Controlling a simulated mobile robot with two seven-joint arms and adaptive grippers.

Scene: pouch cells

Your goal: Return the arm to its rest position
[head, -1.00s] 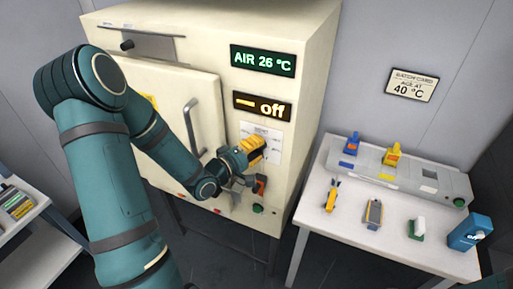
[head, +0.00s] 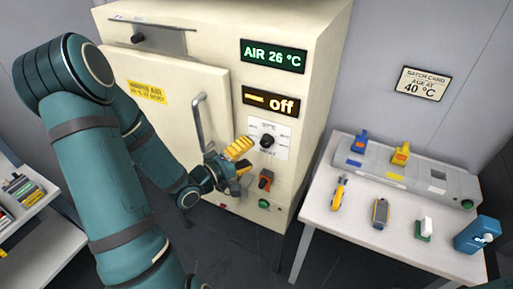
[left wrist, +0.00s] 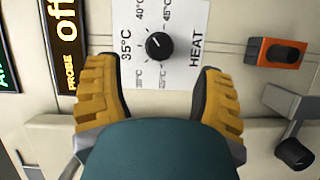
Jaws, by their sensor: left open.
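My left gripper (head: 240,158) is in front of the cream oven's (head: 225,60) control panel. In the left wrist view its two yellow fingers (left wrist: 158,100) are spread apart with nothing between them. The black heat dial (head: 267,141) stands clear of the fingers; it also shows in the left wrist view (left wrist: 159,46) on its white scale plate. The orange rocker switch (head: 265,180) is to the right of and below the gripper. The oven door (head: 165,110) looks shut. My right gripper is not in view.
The oven displays read "AIR 26 °C" (head: 274,57) and "off" (head: 270,104). A white table (head: 330,225) at the right holds several small tools and a grey holder (head: 400,172). A shelf with cells (head: 22,190) stands at the left. A batch card (head: 423,84) reads 40 °C.

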